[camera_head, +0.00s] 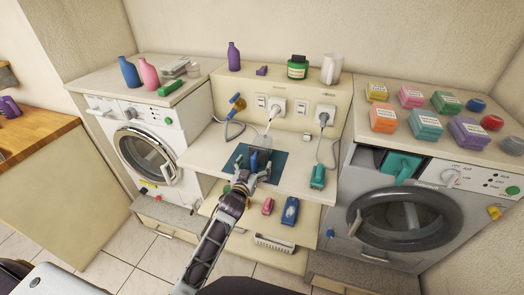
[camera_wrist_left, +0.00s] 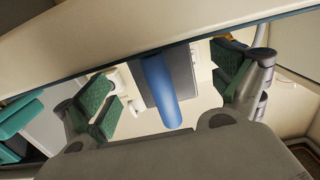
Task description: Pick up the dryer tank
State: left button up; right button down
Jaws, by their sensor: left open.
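A grey block with a blue cylindrical handle, which looks like the dryer tank (camera_head: 254,160), sits on the dark blue mat (camera_head: 279,167) on the middle counter. My left gripper (camera_head: 252,178) reaches it from the front and partly hides it. In the left wrist view, the blue handle (camera_wrist_left: 160,91) lies between the open, green-padded fingers of my left gripper (camera_wrist_left: 165,100). There are gaps on both sides, and I see no contact. My right gripper is not in view.
The dryer (camera_head: 405,215) at right has a teal part (camera_head: 404,167) in its upper slot. A washer (camera_head: 150,140) stands at left. A green object (camera_head: 318,176) stands right of the mat. Plugs and cables (camera_head: 323,120) hang behind.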

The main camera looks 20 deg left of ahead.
aim_at(258, 146)
pick_arm(q)
jog(key=shift+w, duration=2.4)
jog(key=c, duration=1.2)
jog(key=shift+r+p, duration=0.25)
jog(key=shift+p, duration=0.15)
jog(key=shift+r, duration=0.2)
jog(key=shift+r+p, duration=0.45)
jog(key=shift+p, duration=0.15)
notch_tip(258, 146, up, 2)
jog(key=shift+r+p, duration=0.25)
jog(key=shift+p, duration=0.9)
jog(key=shift+r, duration=0.3)
jog(key=shift+r+p, duration=0.6)
jog(key=shift+p, duration=0.25)
jog(key=shift+r+p, duration=0.5)
jog(key=shift+r, duration=0.1)
jog(key=shift+r+p, duration=0.95)
jog(key=shift+r, duration=0.35)
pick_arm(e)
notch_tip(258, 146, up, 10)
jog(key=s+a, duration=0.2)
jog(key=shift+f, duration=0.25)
